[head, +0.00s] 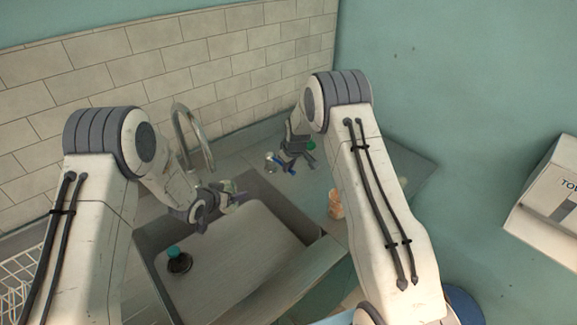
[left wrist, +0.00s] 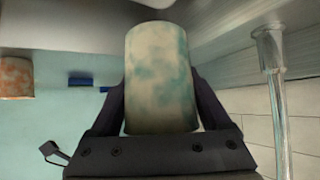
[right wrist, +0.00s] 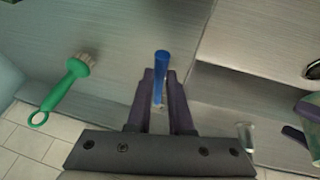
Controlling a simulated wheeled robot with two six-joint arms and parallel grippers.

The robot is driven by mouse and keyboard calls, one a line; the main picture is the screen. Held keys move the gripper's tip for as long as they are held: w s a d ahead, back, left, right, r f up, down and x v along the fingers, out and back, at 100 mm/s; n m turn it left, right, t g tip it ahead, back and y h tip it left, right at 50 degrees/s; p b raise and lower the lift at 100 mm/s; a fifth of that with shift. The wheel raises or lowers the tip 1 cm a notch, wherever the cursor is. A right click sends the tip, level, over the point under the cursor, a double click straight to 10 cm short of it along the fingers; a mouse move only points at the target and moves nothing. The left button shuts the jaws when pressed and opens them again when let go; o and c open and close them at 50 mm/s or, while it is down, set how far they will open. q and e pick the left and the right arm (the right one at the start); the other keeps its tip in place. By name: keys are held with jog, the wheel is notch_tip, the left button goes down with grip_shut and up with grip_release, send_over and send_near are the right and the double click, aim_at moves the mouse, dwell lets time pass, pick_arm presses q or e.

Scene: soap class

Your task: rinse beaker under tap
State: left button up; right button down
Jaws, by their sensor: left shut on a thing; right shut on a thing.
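My left gripper (head: 222,203) is shut on the beaker, a cylinder with cream and teal stains (left wrist: 160,80), held above the sink (head: 228,250). Part of the beaker also shows at the right edge of the right wrist view (right wrist: 313,112). The chrome tap (head: 190,130) arches behind the left gripper; it stands beside the beaker, apart from it, in the left wrist view (left wrist: 270,50). I cannot tell whether water runs. My right gripper (head: 292,155) is shut on a slim blue-handled thing (right wrist: 162,66) over the counter right of the sink.
A green brush (right wrist: 62,92) lies on the counter near the right gripper, with a small glass vessel (head: 271,162). A brown-stained cylinder (head: 336,205) stands at the counter's front. The tiled wall (head: 230,60) bounds the back.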

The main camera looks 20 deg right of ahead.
jog(key=shift+a, duration=0.1)
jog(key=shift+s+a+m+h, duration=0.15)
jog(key=shift+a+m+h, duration=0.1)
jog(key=shift+a+m, duration=0.3)
jog(key=shift+s+a+m+h, duration=0.15)
jog(key=shift+a+m+h, duration=0.1)
jog(key=shift+a+m, duration=0.3)
jog(key=shift+d, duration=0.1)
jog(key=c, duration=0.8)
grip_release()
jog(key=v, duration=1.2)
